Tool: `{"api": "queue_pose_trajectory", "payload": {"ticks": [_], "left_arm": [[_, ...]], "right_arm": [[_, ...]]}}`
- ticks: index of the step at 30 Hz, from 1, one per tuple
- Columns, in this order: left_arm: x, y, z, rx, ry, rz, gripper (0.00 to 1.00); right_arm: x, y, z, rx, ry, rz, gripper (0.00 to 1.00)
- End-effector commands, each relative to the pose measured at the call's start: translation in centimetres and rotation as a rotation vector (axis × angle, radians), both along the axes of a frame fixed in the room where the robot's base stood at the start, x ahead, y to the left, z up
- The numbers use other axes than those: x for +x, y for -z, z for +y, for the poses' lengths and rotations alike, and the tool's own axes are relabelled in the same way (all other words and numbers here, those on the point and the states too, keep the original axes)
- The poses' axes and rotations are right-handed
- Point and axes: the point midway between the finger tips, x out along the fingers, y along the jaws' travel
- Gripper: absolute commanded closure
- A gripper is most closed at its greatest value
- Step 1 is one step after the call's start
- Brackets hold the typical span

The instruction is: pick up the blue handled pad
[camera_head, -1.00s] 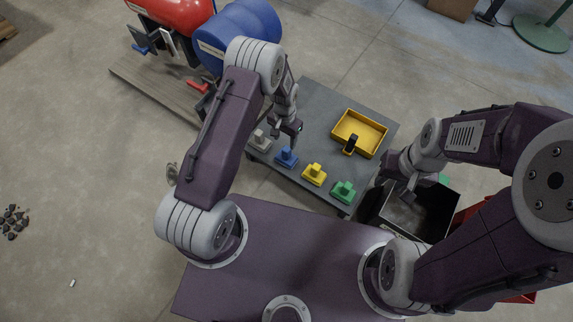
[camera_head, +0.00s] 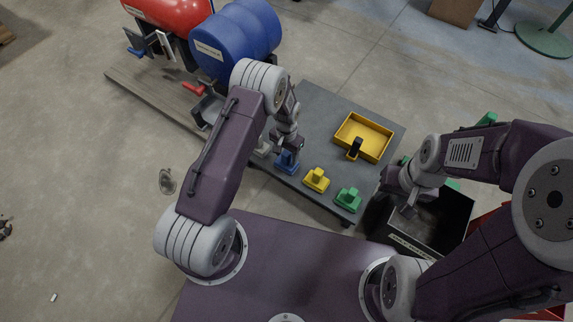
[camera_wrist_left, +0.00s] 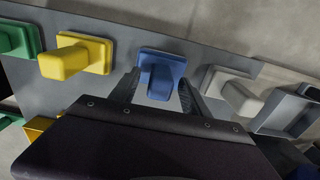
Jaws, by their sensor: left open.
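The blue handled pad (camera_head: 287,161) lies on the grey table near its front edge, between the white pad and the yellow pad. In the left wrist view the blue handled pad (camera_wrist_left: 162,74) has its block handle between the two fingers of my left gripper (camera_wrist_left: 160,88). The left gripper (camera_head: 289,150) is open, with one finger on each side of the handle; I cannot tell whether they touch it. My right gripper (camera_head: 409,205) is over the dark open bin at the right, and its fingers are too small to judge.
A yellow pad (camera_head: 317,180) and a green pad (camera_head: 348,200) sit to the right, and a white pad (camera_wrist_left: 238,96) on the other side. A yellow tray (camera_head: 377,122) with a black object (camera_head: 354,148) stands behind.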

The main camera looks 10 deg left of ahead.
Motion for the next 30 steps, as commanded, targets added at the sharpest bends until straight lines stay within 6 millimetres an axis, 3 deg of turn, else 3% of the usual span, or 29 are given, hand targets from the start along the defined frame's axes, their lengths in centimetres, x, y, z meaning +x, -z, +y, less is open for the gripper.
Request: {"api": "queue_pose_trajectory", "payload": {"ticks": [2,8,20,29,30], "left_arm": [[0.0,-0.2,0.0,0.000,0.000,0.000,0.45],[0.0,-0.2,0.0,0.000,0.000,0.000,1.00],[0.0,-0.6,0.0,0.000,0.000,-0.001,1.00],[0.1,-5.6,0.0,-0.001,0.000,-0.002,1.00],[0.8,-5.5,-0.7,0.000,0.003,-0.003,1.00]], "right_arm": [[0.0,-0.2,0.0,0.000,0.000,0.000,0.64],[0.0,-0.2,0.0,0.000,0.000,-0.001,0.64],[0.0,-0.5,0.0,0.000,0.000,0.000,0.64],[0.0,-4.7,0.0,0.000,0.000,0.000,0.64],[0.0,-4.7,0.0,0.000,0.000,-0.001,0.64]]}}
